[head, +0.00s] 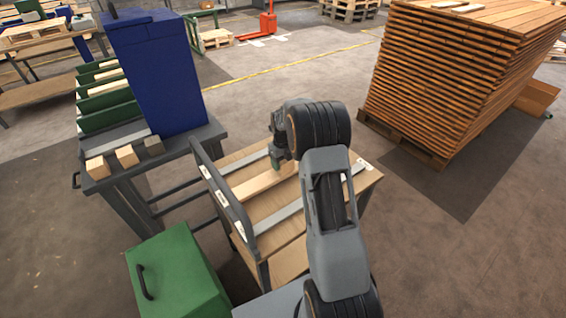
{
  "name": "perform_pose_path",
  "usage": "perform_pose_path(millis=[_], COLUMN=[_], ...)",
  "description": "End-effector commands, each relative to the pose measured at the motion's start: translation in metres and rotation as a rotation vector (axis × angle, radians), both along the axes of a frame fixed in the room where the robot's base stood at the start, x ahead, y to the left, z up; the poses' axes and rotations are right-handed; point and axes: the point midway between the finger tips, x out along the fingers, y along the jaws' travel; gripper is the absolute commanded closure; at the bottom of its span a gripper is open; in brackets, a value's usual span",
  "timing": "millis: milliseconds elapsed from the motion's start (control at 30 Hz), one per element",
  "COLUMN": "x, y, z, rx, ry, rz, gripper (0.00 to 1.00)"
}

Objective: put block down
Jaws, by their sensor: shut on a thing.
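My gripper (277,158) is over the wooden-topped cart, just above or at a pale plank. It is shut on a block, but the arm and the small scale hide most of it; a greenish patch shows at the fingertips. I cannot tell whether the block touches the surface below. Three other small blocks stand in a row on the grey bench at the left: a light wood block (98,168), a second wood block (127,156) and a grey-brown block (154,145).
The cart top (251,189) carries a pale plank (258,184) and grey metal strips, with a dark rail (222,190) along its left side. A blue cabinet (155,75) stands on the bench. A green box (178,272) is at front left. A tall board stack (440,75) stands right.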

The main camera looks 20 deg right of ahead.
Motion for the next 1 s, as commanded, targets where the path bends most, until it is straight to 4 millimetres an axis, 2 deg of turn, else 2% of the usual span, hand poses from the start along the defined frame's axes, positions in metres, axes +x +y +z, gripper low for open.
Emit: perform_pose_path(millis=[500, 533, 767, 1000], x=[0.0002, 0.0002, 0.0001, 0.0001], y=[0.0001, 0.0001, 0.0002, 0.0002], z=[-0.0095, -0.0082, -0.0079, -0.0069], rx=[0.000, 0.000, 0.000, 0.000], ry=[0.000, -0.001, 0.000, -0.001], rz=[-0.001, -0.001, -0.001, 0.000], gripper=[0.67, 0.36, 0.14, 0.13])
